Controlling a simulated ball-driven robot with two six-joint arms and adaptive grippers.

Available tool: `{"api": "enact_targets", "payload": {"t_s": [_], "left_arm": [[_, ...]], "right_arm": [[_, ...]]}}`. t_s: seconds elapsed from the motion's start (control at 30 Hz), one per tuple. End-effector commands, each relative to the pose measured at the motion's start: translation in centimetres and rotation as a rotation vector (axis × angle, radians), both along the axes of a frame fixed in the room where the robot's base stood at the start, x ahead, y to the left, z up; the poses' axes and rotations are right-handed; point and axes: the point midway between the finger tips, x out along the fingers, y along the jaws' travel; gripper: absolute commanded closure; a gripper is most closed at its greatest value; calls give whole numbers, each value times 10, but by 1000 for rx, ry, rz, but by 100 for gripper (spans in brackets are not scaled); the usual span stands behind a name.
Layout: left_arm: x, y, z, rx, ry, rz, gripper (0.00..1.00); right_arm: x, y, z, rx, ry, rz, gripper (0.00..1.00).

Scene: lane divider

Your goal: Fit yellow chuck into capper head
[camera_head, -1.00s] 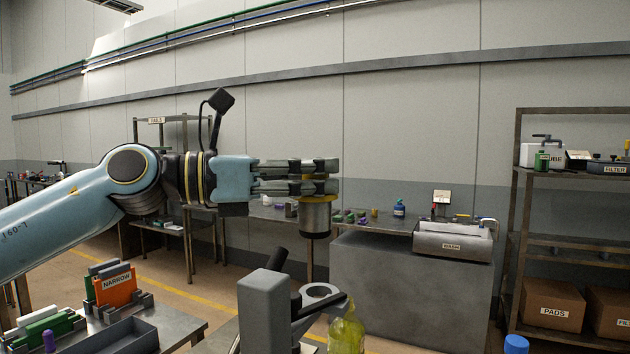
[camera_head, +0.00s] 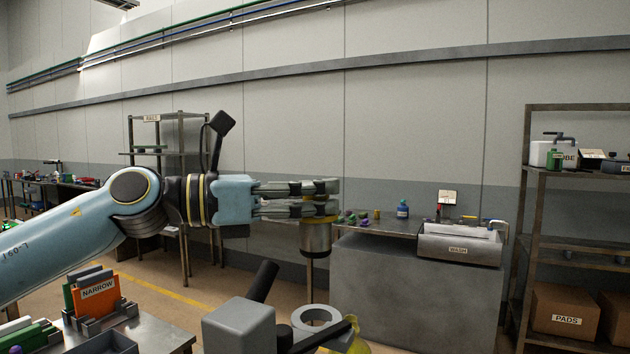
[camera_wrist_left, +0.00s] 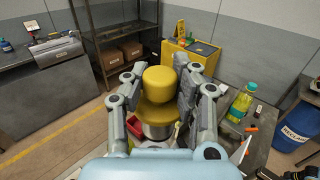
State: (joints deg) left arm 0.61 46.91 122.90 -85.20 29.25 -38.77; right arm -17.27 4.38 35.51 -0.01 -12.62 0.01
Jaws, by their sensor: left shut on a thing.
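My left gripper (camera_head: 325,195) is shut on the yellow chuck, whose metal lower cylinder (camera_head: 316,240) hangs upright beneath the fingers in the head view. In the left wrist view the chuck's yellow knob and body (camera_wrist_left: 159,85) sit between both fingers. The grey capper, with its ring-shaped head (camera_head: 316,316), stands at the bottom of the head view. The chuck is above the ring in the picture, with a visible gap between them. The chuck covers part of what lies below it in the wrist view. My right gripper is not in view.
A yellow-green bottle (camera_wrist_left: 240,101) stands beside the work area. A black lever (camera_head: 262,282) rises from the capper. An orange NARROW block (camera_head: 97,291) stands in a rack at lower left. A WASH basin (camera_head: 458,249) and a shelf with boxes (camera_head: 562,309) are farther back.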

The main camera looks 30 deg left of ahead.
Motion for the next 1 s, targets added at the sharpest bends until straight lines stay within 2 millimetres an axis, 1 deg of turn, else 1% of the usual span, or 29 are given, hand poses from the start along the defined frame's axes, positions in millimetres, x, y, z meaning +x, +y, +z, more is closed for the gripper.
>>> {"api": "enact_targets", "payload": {"t_s": [0.1,0.2,0.43,0.7,0.87,1.0], "left_arm": [[0,0,-19,-1,-1,1,100],[0,0,-26,-1,-1,1,100],[0,0,-26,0,-1,0,100],[0,0,-27,1,-1,-2,100],[0,0,-36,0,0,-2,100],[0,0,-48,1,1,-2,100]], "right_arm": [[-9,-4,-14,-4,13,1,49],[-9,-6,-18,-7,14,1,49],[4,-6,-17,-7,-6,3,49],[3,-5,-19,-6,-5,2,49],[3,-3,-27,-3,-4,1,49],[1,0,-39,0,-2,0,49]]}}
